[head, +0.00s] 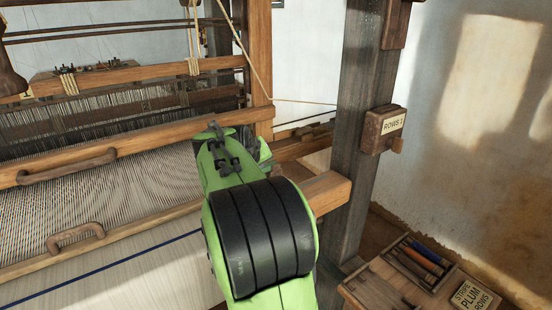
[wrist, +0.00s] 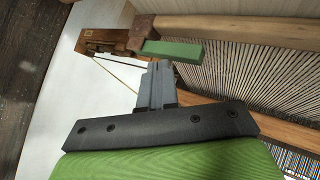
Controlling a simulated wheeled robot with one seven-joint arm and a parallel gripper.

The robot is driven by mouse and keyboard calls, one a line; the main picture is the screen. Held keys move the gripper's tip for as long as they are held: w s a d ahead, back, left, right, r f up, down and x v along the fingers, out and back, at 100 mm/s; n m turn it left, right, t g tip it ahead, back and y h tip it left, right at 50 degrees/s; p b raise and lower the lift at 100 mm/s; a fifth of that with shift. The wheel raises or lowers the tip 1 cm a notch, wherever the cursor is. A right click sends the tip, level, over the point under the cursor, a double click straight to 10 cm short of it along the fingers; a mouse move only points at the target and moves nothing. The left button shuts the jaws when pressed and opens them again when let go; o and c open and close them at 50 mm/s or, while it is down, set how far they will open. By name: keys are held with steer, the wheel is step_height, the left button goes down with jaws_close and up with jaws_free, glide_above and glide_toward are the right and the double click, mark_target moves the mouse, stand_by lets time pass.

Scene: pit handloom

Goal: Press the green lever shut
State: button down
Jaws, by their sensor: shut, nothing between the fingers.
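The green lever (wrist: 172,50) is a short bar joined to a reddish-brown wooden block (wrist: 141,34) near the top of the wrist view. It sticks out to the right, beside the loom's threads. My gripper (wrist: 158,68) is shut and empty, its grey fingertips just below the lever in the wrist view. I cannot tell whether they touch it. In the head view my green arm reaches toward the loom's right upright and hides most of the gripper. A small green patch (head: 265,152) shows beside the arm there; I cannot tell if it is the lever.
The loom's wooden beam (head: 130,142) and stretched threads (head: 130,190) fill the left. A dark post (head: 362,90) with a "ROWS 1" box (head: 383,130) stands right of my arm. A tray (head: 400,275) of coloured sticks and a "STRIPE PLUM ROWS" sign (head: 472,297) are at lower right.

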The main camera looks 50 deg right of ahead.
steer(key=shift+w+a+f+h+b, duration=0.1)
steer(key=shift+a+f+h+b, duration=0.15)
steer(key=shift+f+h+b, duration=0.4)
steer(key=shift+f, duration=0.1)
steer(key=shift+a+f, duration=0.15)
